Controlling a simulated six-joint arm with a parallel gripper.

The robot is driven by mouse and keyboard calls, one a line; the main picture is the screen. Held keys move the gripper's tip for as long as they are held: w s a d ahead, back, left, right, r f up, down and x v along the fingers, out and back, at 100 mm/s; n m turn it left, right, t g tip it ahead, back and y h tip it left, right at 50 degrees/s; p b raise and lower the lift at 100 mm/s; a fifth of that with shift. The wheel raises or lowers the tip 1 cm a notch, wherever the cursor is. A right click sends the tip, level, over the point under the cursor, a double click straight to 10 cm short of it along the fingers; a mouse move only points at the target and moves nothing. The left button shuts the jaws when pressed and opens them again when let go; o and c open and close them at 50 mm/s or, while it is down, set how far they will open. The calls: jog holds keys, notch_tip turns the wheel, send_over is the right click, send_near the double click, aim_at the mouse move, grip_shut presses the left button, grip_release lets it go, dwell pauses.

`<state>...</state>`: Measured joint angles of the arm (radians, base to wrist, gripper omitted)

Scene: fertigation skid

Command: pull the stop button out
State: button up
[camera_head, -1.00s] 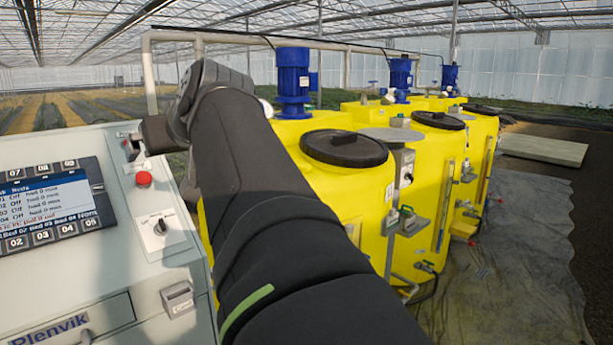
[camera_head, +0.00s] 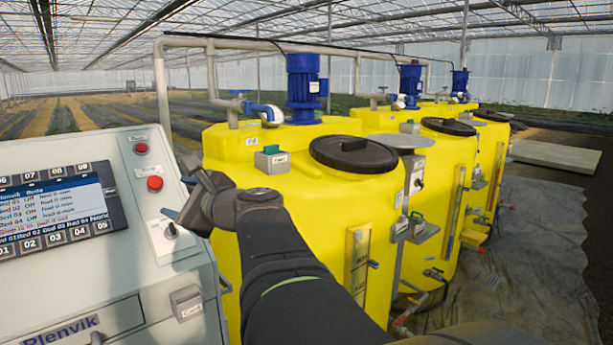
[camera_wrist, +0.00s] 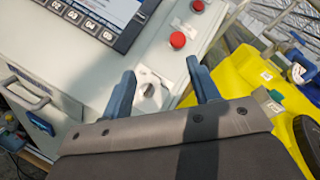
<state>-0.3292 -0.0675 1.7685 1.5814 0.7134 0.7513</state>
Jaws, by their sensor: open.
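A red round button (camera_head: 155,183) sits on the right strip of the white control panel (camera_head: 150,262), right of the screen. It also shows in the wrist view (camera_wrist: 178,40), beyond my fingertips. A second, smaller red round piece (camera_head: 141,148) sits above it; I cannot read its label. Which one is the stop button is not written legibly, but the lower one has the larger raised head. My gripper (camera_head: 179,197) is open and empty, just right of and below the lower button, apart from it. In the wrist view my fingers (camera_wrist: 161,70) straddle the rotary switch area.
A black rotary switch (camera_head: 171,230) on a pale plate lies below the buttons. The screen (camera_head: 60,212) with numbered keys is to the left. Yellow tanks (camera_head: 265,165) with blue motors (camera_head: 303,85) stand close behind and right of the panel. Space above the panel is open.

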aim_at(157, 184)
jog(key=w+a+m, duration=0.2)
jog(key=w+a, duration=0.2)
jog(key=w+a+f+m+t, duration=0.1)
jog(key=w+a+m, duration=0.2)
jog(key=w+a, duration=0.1)
jog(key=w+a+f+m, duration=0.1)
jog(key=w+a+m, duration=0.1)
jog(key=w+a, duration=0.2)
jog(key=shift+w+a+f+m+t, duration=0.1)
jog(key=shift+a+m+t, duration=0.1)
jog(key=shift+m+t, duration=0.2)
jog(key=shift+c, duration=0.2)
grip_shut()
jog(key=shift+s+d+r, duration=0.2)
jog(key=shift+d+r, duration=0.05)
jog(key=shift+r, duration=0.2)
jog(key=shift+o, duration=0.2)
grip_release()
